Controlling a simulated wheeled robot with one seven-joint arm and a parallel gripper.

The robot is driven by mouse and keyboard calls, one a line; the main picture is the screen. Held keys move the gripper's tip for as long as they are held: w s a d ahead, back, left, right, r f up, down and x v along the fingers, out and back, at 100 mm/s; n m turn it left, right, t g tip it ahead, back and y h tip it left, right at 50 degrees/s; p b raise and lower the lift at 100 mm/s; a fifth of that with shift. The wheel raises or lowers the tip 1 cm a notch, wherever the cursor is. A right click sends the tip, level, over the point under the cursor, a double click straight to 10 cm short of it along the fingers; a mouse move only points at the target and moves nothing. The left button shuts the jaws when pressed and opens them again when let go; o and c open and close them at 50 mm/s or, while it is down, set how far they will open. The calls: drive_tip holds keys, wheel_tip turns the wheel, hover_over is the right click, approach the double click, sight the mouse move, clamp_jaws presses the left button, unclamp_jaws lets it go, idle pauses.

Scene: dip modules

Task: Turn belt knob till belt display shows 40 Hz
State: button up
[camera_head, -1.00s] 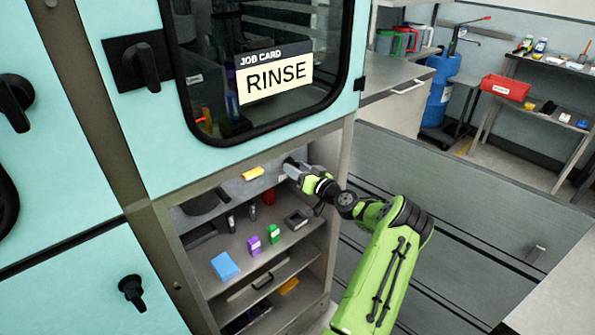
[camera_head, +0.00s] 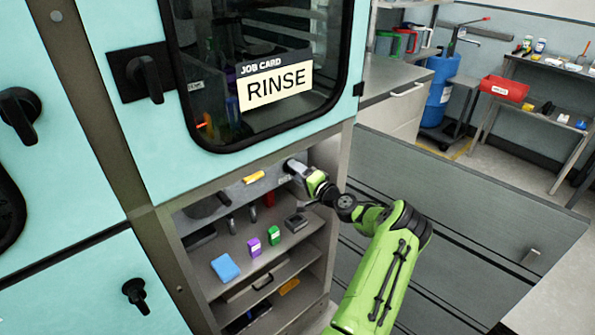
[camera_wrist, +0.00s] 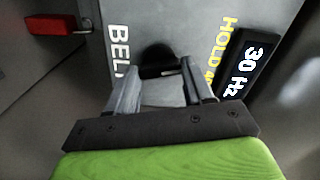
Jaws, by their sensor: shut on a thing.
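The belt knob (camera_wrist: 160,64) is black and sits on a grey panel in the wrist view, with white lettering that reads like "BEL..." to its left, partly cut off. My gripper (camera_wrist: 162,74) is shut on the knob, one finger on each side of it. The belt display (camera_wrist: 250,68) is a dark strip to the right of the knob and reads "30 Hz".
A teal cabinet door with a "RINSE" job card (camera_head: 275,86) is above the open bay. A shelf below holds a blue block (camera_head: 225,268), a purple box (camera_head: 254,247) and a green box (camera_head: 273,235). A red tag (camera_wrist: 58,24) sticks out left in the wrist view.

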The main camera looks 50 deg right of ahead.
drive_tip(key=m+p, duration=0.3)
drive_tip(key=m, duration=0.5)
drive_tip(key=shift+m, duration=0.4)
drive_tip(key=shift+f+m, duration=0.15)
drive_tip(key=shift+m, duration=0.15)
drive_tip(key=o, duration=1)
drive_tip(key=shift+o, duration=0.2)
drive_tip(key=shift+s, duration=0.1)
drive_tip(key=p+v, duration=0.2)
drive_tip(key=v, duration=1.3)
drive_tip(key=shift+s, duration=0.35)
